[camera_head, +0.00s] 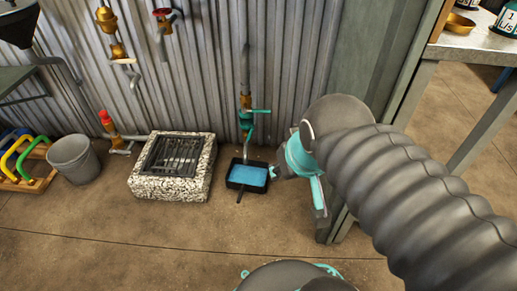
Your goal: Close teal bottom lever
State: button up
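A teal valve (245,120) sits low on a vertical pipe against the corrugated wall. Its teal lever (261,111) sticks out to the right, roughly level. Another small teal part (250,134) shows just below on the same pipe. Under the pipe stands a black tray (233,182) with blue liquid in it. My arm comes in from the right, and its end with my gripper (274,172) is right of the tray, lower in the picture than the lever and apart from it. The arm's own links hide most of the gripper, so its fingers cannot be made out clearly.
A stone-edged drain grate (172,155) lies left of the tray. A grey bucket (73,158) and a rack of coloured handles (27,160) stand farther left. A grey post and metal table (480,45) are at right. The front floor is largely clear.

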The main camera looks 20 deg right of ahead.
aim_at(252, 129)
jog(key=z, duration=0.05)
jog(key=k, duration=0.25)
jog(key=u, duration=1.35)
jog(key=i, duration=0.95)
jog(key=z, duration=1.4)
